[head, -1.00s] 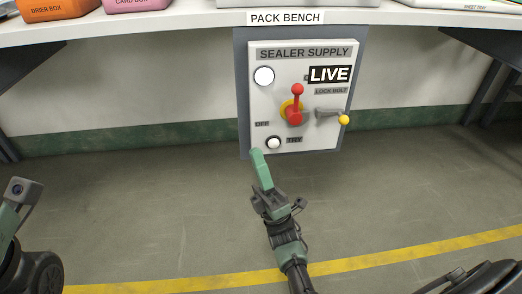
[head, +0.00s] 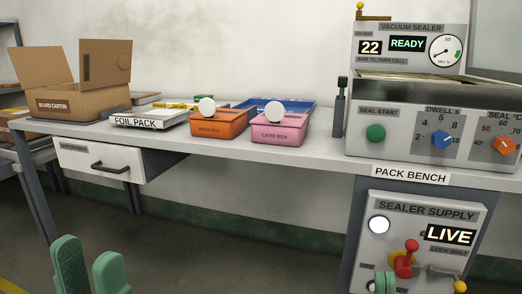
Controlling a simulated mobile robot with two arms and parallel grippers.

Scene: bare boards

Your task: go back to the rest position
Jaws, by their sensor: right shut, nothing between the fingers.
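My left gripper (head: 88,255) shows at the bottom left as two green fingers pointing up, with a gap between them and nothing held. It is in front of the floor, below the bench drawer. My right gripper (head: 385,282) shows only as green fingertips at the bottom edge, shut and empty, overlapping the lower part of the sealer supply panel (head: 465,213). I cannot tell whether it touches the panel. The panel reads LIVE; its red lever (head: 410,246) points up and its white lamp (head: 379,225) is bright. The yellow-tipped lock bolt (head: 459,286) sits at lower right.
The pack bench (head: 320,153) spans the view. It bears a board carton (head: 65,100), a foil pack tray (head: 150,121), an orange box (head: 215,128), a pink box (head: 278,130) and the vacuum sealer (head: 400,120), reading READY. A drawer (head: 90,165) hangs at left.

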